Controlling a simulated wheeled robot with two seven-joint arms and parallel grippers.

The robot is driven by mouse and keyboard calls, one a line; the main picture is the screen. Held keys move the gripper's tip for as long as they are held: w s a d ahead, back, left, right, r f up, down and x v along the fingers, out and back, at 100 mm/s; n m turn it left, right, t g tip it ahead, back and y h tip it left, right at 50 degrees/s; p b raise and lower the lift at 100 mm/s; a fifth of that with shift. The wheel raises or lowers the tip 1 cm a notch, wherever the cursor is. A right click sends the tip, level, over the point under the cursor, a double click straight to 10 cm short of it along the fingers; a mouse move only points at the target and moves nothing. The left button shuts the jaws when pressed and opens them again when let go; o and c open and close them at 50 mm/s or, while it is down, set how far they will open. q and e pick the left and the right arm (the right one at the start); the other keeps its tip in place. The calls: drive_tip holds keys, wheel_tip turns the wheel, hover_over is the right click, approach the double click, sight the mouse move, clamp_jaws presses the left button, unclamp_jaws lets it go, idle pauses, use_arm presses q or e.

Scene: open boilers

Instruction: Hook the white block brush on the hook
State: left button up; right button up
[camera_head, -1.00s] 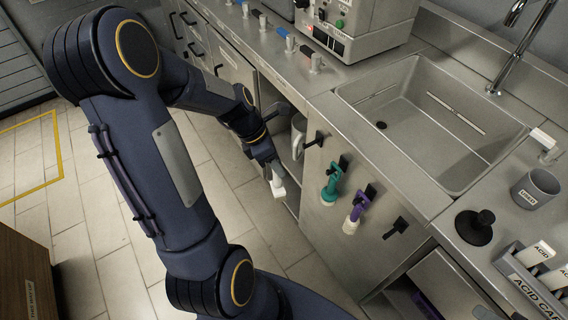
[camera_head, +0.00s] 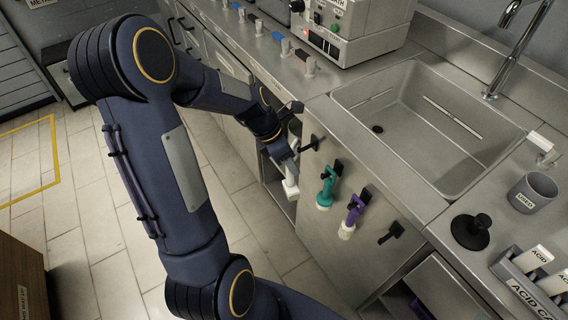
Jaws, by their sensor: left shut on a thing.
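My left gripper (camera_head: 290,164) is shut on the white block brush (camera_head: 291,187), which hangs below its fingers in front of the cabinet. On the steel front panel, a black hook (camera_head: 312,143) sticks out bare, just right of and a little above the gripper. A teal brush (camera_head: 326,188) and a purple brush (camera_head: 351,216) hang on hooks to the right of it. Another bare black hook (camera_head: 392,233) is farther right. The fingers cover the upper part of the white brush. My right gripper is not in view.
The sink (camera_head: 435,130) is set in the steel counter above the hooks. A grey mug (camera_head: 535,192), a black plunger-like object (camera_head: 471,231) and an acid caddy (camera_head: 530,285) stand on the counter at right. Open floor (camera_head: 95,230) lies at left.

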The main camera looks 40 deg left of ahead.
sight(304, 149)
use_arm(q)
drive_tip(key=shift+w+d+f+b, duration=0.1)
drive_tip(key=shift+w+d, duration=0.2)
drive_tip(key=shift+w, duration=0.4)
drive_tip(key=shift+w+d+f+b, duration=0.15)
drive_tip(key=shift+w+d, duration=0.15)
drive_tip(key=shift+w, duration=0.4)
drive_tip(key=shift+w+d+r+b, duration=0.1)
drive_tip(key=shift+w+d, duration=0.2)
drive_tip(key=shift+w, duration=0.4)
drive_tip(key=shift+w+d+f+p, duration=0.2)
drive_tip(key=shift+w+f+p, duration=0.25)
drive_tip(key=shift+w, duration=0.1)
